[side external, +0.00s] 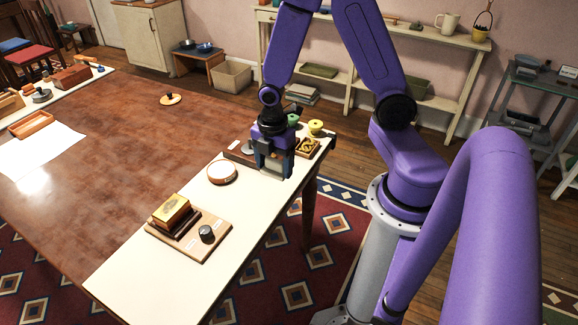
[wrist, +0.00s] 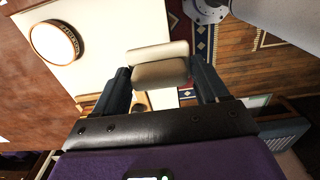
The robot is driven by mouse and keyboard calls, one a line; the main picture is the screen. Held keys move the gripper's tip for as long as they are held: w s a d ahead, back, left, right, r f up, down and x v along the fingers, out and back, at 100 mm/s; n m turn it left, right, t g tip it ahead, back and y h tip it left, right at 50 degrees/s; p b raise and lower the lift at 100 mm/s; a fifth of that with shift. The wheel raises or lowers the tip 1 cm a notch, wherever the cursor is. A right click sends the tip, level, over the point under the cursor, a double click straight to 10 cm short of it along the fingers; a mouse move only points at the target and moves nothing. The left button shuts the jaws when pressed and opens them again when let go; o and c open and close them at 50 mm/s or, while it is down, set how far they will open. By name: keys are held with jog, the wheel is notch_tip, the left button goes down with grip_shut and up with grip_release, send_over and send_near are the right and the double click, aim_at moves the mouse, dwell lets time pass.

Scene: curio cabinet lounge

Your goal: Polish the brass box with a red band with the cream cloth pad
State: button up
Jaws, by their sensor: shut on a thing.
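My gripper (wrist: 160,85) is shut on the cream cloth pad (wrist: 160,73), which sits between its fingers in the wrist view. In the side view my gripper (side external: 272,170) is above the far end of the white table strip, and its fingers mostly hide the pad. The brass box (side external: 172,210) rests on a dark stand on a wooden board (side external: 213,222), nearer the camera. Its top is yellow brass; its sides look darker, and I cannot clearly make out the red band. The box is well apart from my gripper, to its lower left.
A round white dish with a brown rim (side external: 222,172) lies between my gripper and the board. A dark round knob-like thing (side external: 207,234) stands on the board beside the box. A tray with yellow pieces (side external: 307,147) and a yellow object (side external: 316,127) are behind my gripper.

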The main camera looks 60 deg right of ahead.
jog(key=w+f, duration=0.2)
jog(key=w, duration=0.9)
send_over(220, 171)
jog(key=f, duration=0.1)
jog(key=shift+w+d+f, duration=0.1)
jog(key=shift+f, duration=3.05)
jog(key=shift+f, duration=0.6)
jog(key=shift+r, duration=0.1)
jog(key=shift+r, duration=3.45)
jog(key=shift+r, duration=0.1)
